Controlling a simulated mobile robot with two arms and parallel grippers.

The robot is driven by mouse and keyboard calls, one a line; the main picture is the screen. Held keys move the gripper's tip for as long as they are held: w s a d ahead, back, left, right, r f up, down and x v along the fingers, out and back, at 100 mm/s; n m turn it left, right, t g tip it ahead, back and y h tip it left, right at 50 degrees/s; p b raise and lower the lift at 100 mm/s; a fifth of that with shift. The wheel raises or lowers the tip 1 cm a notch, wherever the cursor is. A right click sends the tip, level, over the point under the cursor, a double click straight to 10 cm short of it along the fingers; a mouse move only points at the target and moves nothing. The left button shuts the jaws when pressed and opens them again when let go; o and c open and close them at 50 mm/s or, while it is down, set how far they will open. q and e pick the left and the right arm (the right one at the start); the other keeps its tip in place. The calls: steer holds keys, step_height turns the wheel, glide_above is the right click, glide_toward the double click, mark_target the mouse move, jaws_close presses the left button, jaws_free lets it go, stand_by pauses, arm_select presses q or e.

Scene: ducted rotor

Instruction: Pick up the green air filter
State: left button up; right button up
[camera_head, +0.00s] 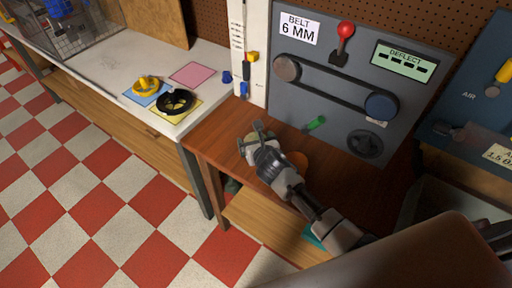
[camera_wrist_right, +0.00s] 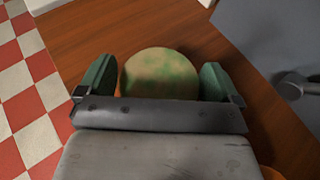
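A round disc, green with tan worn patches, lies on the brown wooden table (camera_wrist_right: 90,30). It looks like the green air filter (camera_wrist_right: 160,74) in the right wrist view. In the head view, the filter (camera_head: 249,156) is partly hidden by my right gripper. My right gripper (camera_head: 257,138) is open, low over the table, its green-padded fingers on either side of the disc. In the right wrist view, narrow gaps show between the disc and both fingers; the disc's near edge is hidden by the gripper body. My left gripper is not in view.
An orange round thing (camera_head: 298,161) lies just right of my right gripper. A grey belt panel (camera_head: 330,85) with a green-handled part (camera_head: 316,123) stands behind. A white bench (camera_head: 205,63) at left holds a black ring (camera_head: 176,101) and a yellow part (camera_head: 147,83).

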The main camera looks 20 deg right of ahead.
steer(key=c, duration=0.8)
steer(key=shift+r, duration=0.15)
